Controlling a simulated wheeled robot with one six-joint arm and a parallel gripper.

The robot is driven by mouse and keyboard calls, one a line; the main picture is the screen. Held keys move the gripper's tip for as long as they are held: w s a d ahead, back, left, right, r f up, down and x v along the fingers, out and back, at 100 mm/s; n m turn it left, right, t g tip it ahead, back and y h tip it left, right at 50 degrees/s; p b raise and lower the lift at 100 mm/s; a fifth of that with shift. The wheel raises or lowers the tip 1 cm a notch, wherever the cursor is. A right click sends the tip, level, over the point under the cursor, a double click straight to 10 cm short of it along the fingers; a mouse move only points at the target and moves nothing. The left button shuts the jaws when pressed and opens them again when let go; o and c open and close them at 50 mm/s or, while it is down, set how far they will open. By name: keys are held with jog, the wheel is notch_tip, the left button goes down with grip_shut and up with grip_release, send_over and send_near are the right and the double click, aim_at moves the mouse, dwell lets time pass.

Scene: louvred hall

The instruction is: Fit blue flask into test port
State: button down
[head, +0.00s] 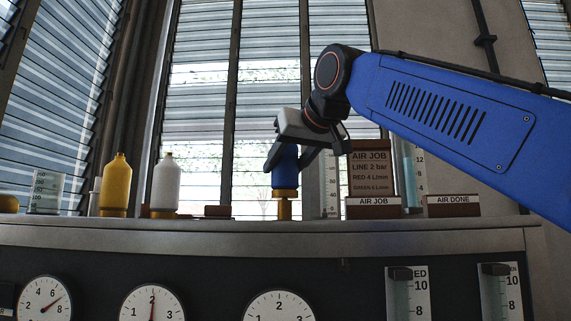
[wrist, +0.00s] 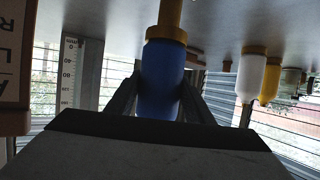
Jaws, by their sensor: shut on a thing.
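The blue flask (head: 285,172) is upright between the fingers of my gripper (head: 288,158), which is shut on it from above. A brass ring (head: 285,193) shows at the flask's lower end, directly over a narrower brass post (head: 284,210) on the bench top; this looks like the test port. In the wrist view, the flask (wrist: 161,85) lies between my gripper's fingers (wrist: 160,100), in line with the ring (wrist: 166,33) and post (wrist: 171,12). No gap shows between them. I cannot tell whether the flask is seated. Its top is hidden by my gripper.
A white flask (head: 166,183) and a yellow flask (head: 115,186) stand left on the bench (head: 240,232). To the right are the AIR JOB board (head: 370,172), an AIR JOB block (head: 373,208), an AIR DONE block (head: 452,206) and graduated gauges. Dials (head: 152,305) line the front panel.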

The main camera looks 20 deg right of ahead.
jog(key=c, duration=0.8)
grip_release()
jog(key=s+r, duration=0.4)
jog(key=r, duration=0.2)
jog(key=shift+d, duration=0.2)
jog(key=shift+s, duration=0.1)
